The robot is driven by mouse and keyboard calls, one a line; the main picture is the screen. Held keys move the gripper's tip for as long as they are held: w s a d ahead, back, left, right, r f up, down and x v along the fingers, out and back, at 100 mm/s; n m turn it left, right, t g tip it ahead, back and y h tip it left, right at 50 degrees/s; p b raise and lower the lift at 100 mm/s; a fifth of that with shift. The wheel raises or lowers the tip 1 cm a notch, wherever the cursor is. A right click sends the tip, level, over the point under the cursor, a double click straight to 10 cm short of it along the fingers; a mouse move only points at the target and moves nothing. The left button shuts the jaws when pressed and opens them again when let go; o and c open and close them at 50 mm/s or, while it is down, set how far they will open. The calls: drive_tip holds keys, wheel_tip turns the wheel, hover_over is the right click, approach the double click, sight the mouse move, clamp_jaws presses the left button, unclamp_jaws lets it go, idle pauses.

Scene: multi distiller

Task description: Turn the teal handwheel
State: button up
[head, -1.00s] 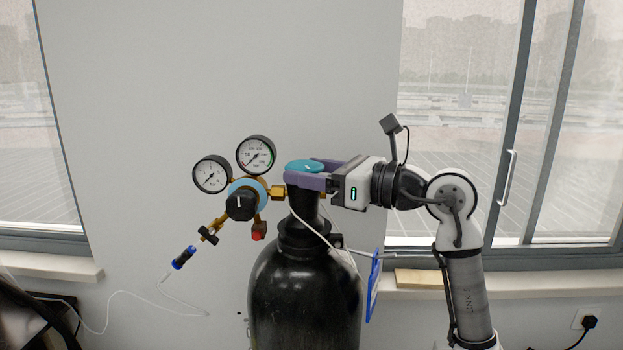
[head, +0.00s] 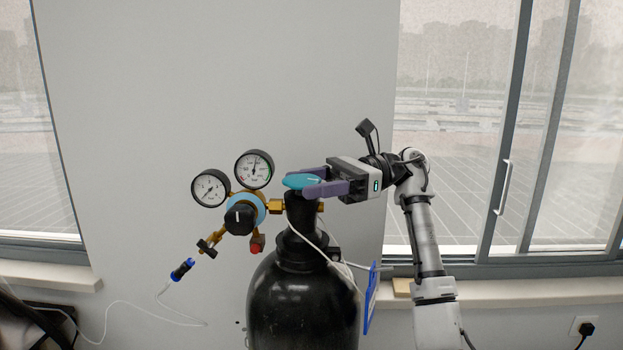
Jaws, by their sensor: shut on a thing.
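The teal handwheel (head: 301,181) sits on top of the black gas cylinder (head: 300,305). My gripper (head: 308,182) reaches in from the right with its purple fingers on either side of the wheel, one behind it and one in front. It is shut on the handwheel. The near finger covers part of the wheel's right front edge. A white mark shows on the wheel's top at its right side.
A brass regulator with a black knob (head: 239,218) and two round gauges (head: 254,169) stands close to the left of the wheel. A thin white tube (head: 120,293) runs left. Bare wall lies behind.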

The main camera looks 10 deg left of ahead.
drive_tip(key=shift+w+a+n+g+h, duration=0.1)
drive_tip(key=shift+w+n+g+h, duration=0.05)
drive_tip(key=shift+n+g+h, duration=0.8)
drive_tip(key=o, duration=0.9)
